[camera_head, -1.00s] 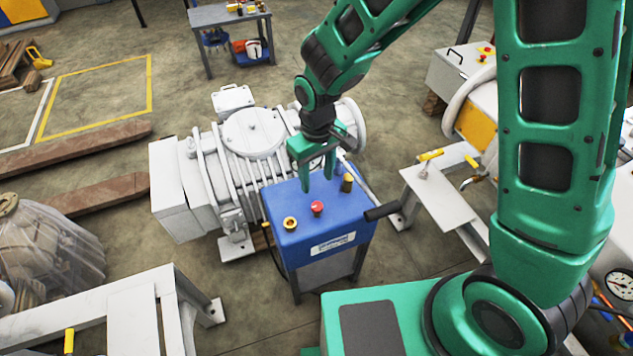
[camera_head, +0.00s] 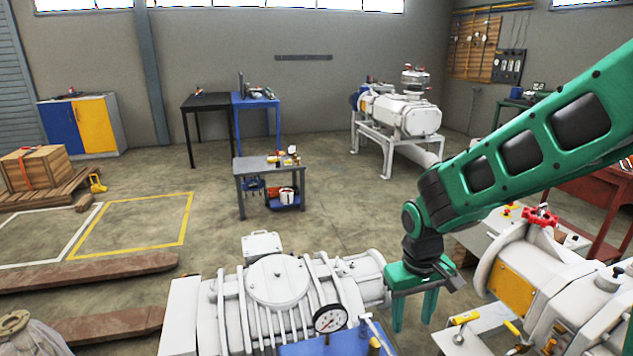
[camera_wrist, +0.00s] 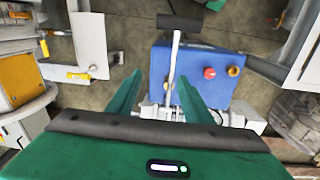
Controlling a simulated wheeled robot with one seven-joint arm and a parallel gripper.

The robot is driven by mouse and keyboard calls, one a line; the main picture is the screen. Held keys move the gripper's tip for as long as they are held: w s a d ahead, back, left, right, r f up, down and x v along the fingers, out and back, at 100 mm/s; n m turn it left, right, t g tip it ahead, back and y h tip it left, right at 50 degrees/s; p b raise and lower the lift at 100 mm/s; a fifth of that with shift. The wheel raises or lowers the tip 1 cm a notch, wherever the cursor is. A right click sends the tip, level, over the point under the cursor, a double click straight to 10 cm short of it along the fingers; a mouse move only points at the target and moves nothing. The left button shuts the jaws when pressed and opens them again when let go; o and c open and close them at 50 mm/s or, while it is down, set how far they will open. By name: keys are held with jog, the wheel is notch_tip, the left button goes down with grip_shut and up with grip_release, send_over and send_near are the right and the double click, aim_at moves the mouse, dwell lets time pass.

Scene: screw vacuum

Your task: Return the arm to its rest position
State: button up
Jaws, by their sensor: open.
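My green arm (camera_head: 530,150) reaches in from the right in the head view, raised and bent down at the wrist. My gripper (camera_head: 413,310) points down, open, with nothing between its fingers, beside the right end of the white vacuum pump (camera_head: 275,285). In the wrist view my gripper's two green fingers (camera_wrist: 155,95) are spread apart. Beyond them is the blue control box (camera_wrist: 195,65) with a red button (camera_wrist: 209,73) and a brass-coloured knob (camera_wrist: 232,71). The box shows only as a blue top edge (camera_head: 320,346) in the head view, next to a round gauge (camera_head: 330,319).
White machinery with a yellow panel (camera_head: 510,287) and a red valve wheel (camera_head: 540,217) stands close to the right of my gripper. A small grey tool table (camera_head: 270,165) stands behind the pump. Open floor (camera_head: 340,205) lies between them.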

jog(key=s+d+r+m, duration=0.2)
jog(key=s+d+r, duration=0.15)
jog(key=d, duration=0.35)
jog(key=s+d+r+m, duration=0.3)
jog(key=s+d, duration=0.2)
jog(key=d, duration=0.2)
jog(key=s+d+r+m, duration=0.1)
jog(key=s+d+m, duration=0.1)
jog(key=s, duration=0.4)
jog(key=s+d+r+m+y, duration=0.1)
jog(key=s+d+r+m, duration=0.1)
jog(key=s+d, duration=0.2)
jog(key=shift+s+r, duration=0.25)
jog(key=shift+s, duration=1)
jog(key=shift+d, duration=0.1)
